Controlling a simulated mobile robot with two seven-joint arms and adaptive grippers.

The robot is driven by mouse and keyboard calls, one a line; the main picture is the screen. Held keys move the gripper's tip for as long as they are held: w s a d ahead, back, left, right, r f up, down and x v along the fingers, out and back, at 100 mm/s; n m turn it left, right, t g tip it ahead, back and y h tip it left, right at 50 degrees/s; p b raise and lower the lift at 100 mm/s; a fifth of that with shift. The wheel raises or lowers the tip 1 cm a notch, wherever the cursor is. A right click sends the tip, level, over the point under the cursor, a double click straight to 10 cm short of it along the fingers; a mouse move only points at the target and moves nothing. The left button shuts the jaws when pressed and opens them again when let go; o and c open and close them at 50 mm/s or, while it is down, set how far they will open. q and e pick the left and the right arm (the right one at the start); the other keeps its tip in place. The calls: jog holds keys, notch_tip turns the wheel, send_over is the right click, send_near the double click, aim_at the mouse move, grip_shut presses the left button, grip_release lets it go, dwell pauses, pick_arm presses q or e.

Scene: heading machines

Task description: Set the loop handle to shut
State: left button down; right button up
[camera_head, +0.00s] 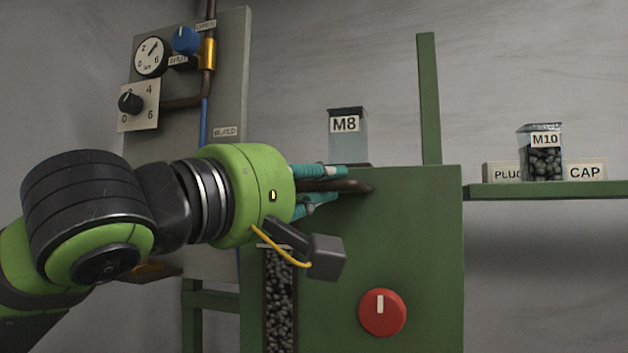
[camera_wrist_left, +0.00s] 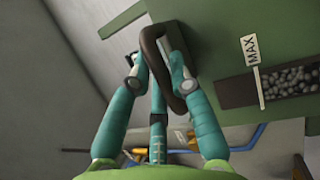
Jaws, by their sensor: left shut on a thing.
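The loop handle (camera_head: 352,186) is a dark brown closed loop on the green cabinet (camera_head: 420,250). It also shows in the left wrist view (camera_wrist_left: 148,42), where the long loop stands out from the green face. My left gripper (camera_head: 335,186) has its teal fingers closed around the loop. In the left wrist view, the gripper (camera_wrist_left: 158,78) has fingers on both sides of it. Part of the handle is hidden by the fingers in the head view. My right gripper is not in view.
A red knob (camera_head: 382,312) is on the cabinet front below. A grey panel (camera_head: 230,90) at the left bears gauges, a blue knob (camera_head: 186,40) and pipes. A clear M8 box (camera_head: 348,145) stands behind the gripper. A green shelf (camera_head: 545,190) at the right holds an M10 jar (camera_head: 541,160).

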pick_arm(q)
jog(key=w, duration=0.1)
jog(key=w+d, duration=0.1)
jog(key=w, duration=0.3)
jog(key=shift+d, duration=0.35)
jog(key=shift+w+a, duration=0.1)
jog(key=shift+w, duration=0.05)
jog(key=shift+r, duration=0.1)
jog(key=c, duration=1.3)
grip_release()
jog(key=shift+o, duration=1)
jog(key=shift+w, duration=0.15)
jog(key=v, duration=1.2)
jog(key=shift+w+f, duration=0.1)
jog(key=shift+f, duration=0.2)
